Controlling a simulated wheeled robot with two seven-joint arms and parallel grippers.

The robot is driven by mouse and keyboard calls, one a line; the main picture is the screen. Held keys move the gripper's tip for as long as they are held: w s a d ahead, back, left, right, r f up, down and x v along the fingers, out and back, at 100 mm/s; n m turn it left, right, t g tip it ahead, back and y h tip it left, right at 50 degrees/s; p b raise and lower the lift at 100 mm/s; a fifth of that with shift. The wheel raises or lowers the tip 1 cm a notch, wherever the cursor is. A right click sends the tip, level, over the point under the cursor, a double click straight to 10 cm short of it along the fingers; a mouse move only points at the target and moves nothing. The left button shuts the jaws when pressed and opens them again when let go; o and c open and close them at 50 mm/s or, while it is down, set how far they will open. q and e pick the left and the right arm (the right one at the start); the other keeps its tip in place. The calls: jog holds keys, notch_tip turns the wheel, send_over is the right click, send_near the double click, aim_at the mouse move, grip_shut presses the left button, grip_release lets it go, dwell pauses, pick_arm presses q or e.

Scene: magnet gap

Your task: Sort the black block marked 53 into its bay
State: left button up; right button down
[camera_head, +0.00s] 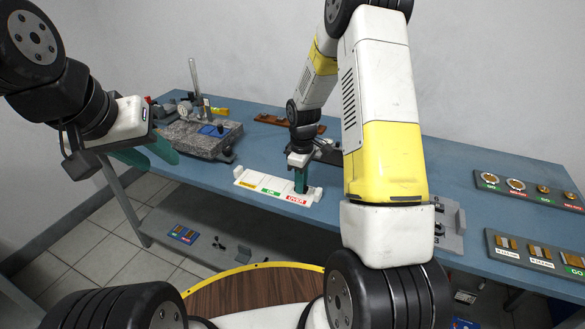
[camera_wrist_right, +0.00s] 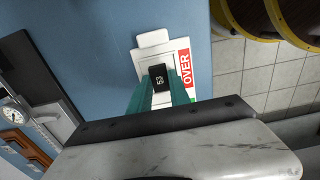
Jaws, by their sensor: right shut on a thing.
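The black block marked 53 (camera_wrist_right: 158,77) is held between the teal fingertips of my right gripper (camera_wrist_right: 161,92), its numbered face toward the right wrist camera. In the head view my right gripper (camera_head: 301,181) points down at the right end of the white sorting tray (camera_head: 262,182), at the bay behind the red OVER label (camera_head: 297,200). The block is over or in that bay; I cannot tell whether it touches the floor. The head view does not clearly show the block. My left gripper (camera_head: 147,153) is open and empty, left of the table edge.
The tray also has a green OK label (camera_head: 270,191) and a yellow label. A grey stone plate (camera_head: 190,135) with a stand is at the back left. Labelled boards (camera_head: 530,190) lie on the right. Blue table (camera_head: 215,172) is bare around the tray's left.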

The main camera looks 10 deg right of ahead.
jog(key=shift+f, duration=0.2)
dwell(0.3)
jog(key=c, duration=1.1)
grip_release()
jog(key=shift+c, duration=0.2)
jog(key=c, duration=0.5)
jog(key=shift+r, duration=0.1)
jog(key=shift+r, duration=2.2)
jog(key=o, duration=0.5)
